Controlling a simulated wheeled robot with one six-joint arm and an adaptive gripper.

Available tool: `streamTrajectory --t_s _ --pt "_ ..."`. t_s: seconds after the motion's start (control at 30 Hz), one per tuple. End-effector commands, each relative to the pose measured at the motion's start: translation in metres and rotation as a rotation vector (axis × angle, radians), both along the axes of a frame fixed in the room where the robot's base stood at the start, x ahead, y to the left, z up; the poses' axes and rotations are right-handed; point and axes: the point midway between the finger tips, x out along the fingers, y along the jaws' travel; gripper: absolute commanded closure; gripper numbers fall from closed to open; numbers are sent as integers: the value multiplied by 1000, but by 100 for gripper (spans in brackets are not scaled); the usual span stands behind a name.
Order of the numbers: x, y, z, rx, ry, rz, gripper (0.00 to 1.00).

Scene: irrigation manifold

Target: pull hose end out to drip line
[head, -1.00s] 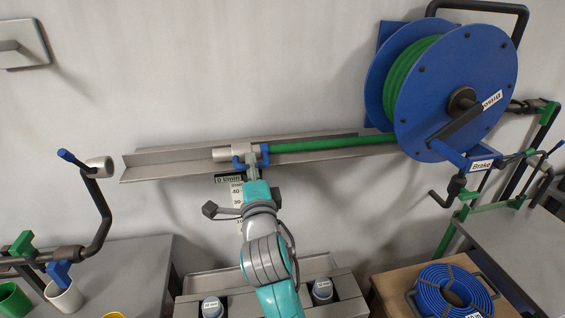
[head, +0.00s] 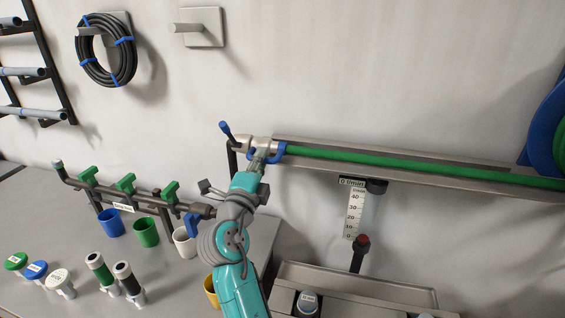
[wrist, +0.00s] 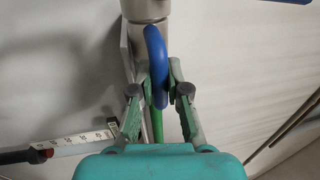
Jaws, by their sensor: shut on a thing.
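The green hose (head: 400,163) runs left along the wall from the reel. Its end has a metal fitting (wrist: 146,9) with a blue handle (head: 281,151). My gripper (head: 261,157) is shut on the blue handle; in the wrist view the blue loop (wrist: 155,62) sits between both fingers. The fitting faces the pale drip line coupling (head: 239,143), which has a blue lever (head: 226,130). The two are very close at the left end of the trough; I cannot tell whether they touch. My gripper partly hides the fitting.
The metal wall trough (head: 455,183) lies under the hose. A flow gauge (head: 354,212) hangs below it. A pipe manifold with green valves (head: 126,183) and several cups stands at left. The blue reel (head: 540,120) is at the right edge.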

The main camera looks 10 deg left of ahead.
Motion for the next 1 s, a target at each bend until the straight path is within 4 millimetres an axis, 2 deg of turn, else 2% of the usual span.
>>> streamTrajectory --t_s 0.13,0.5,0.53,0.63,1.0 --pt "0 10 0 1 1 2 100" --pt "-1 14 0 0 0 8 100" --pt "-1 14 0 0 0 8 82" --pt "-1 14 0 0 0 8 59" --pt "-3 12 -1 0 0 2 59"
